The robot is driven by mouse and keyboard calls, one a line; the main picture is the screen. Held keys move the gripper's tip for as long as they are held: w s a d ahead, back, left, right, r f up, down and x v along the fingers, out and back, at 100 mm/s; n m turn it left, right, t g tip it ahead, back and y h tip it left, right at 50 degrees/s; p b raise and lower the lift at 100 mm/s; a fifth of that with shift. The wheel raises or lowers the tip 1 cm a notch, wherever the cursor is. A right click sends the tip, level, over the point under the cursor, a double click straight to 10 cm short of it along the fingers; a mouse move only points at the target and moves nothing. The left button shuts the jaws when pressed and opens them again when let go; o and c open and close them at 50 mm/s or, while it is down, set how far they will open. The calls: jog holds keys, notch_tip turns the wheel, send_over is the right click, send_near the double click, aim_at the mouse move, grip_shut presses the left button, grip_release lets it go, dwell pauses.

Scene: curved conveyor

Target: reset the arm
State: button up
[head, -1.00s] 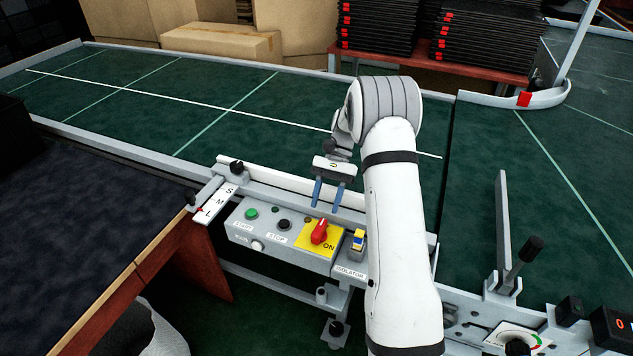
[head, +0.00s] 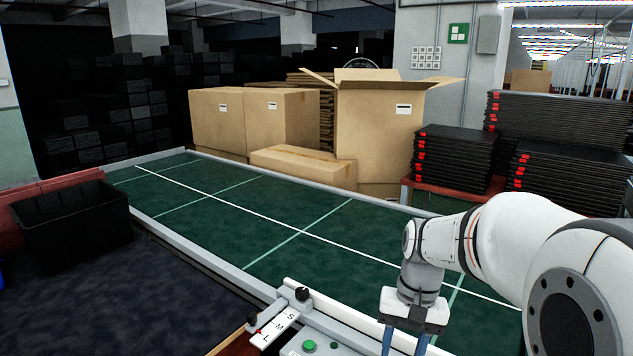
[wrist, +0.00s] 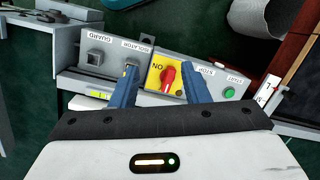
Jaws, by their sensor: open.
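My arm reaches in from the right in the head view. My gripper (head: 404,343) hangs pointing down at the lower edge of that view, its blue fingers partly cut off. In the wrist view my gripper (wrist: 157,85) is open, with nothing between its fingers. The control panel (wrist: 207,105) lies beyond the fingertips. Its red rotary switch (wrist: 168,76) on a yellow plate labelled ON shows between the fingers, apart from them as far as I can tell. The green start button (wrist: 229,92) is to the right.
The green conveyor (head: 220,200) runs across behind the panel. A black bin (head: 75,225) stands on the dark table (head: 130,285) at left. Cardboard boxes (head: 380,125) and stacked black trays (head: 455,160) stand behind the belt. A S-M-L slider (head: 280,325) sits at the belt's near edge.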

jog(key=s+r+n+t+h+p, duration=0.1)
jog(key=s+t, duration=0.3)
jog(key=s, duration=0.6)
jog(key=shift+s+a+r+n, duration=0.15)
jog(key=shift+s+r+n, duration=0.25)
jog(key=shift+n, duration=0.5)
jog(key=shift+c, duration=0.6)
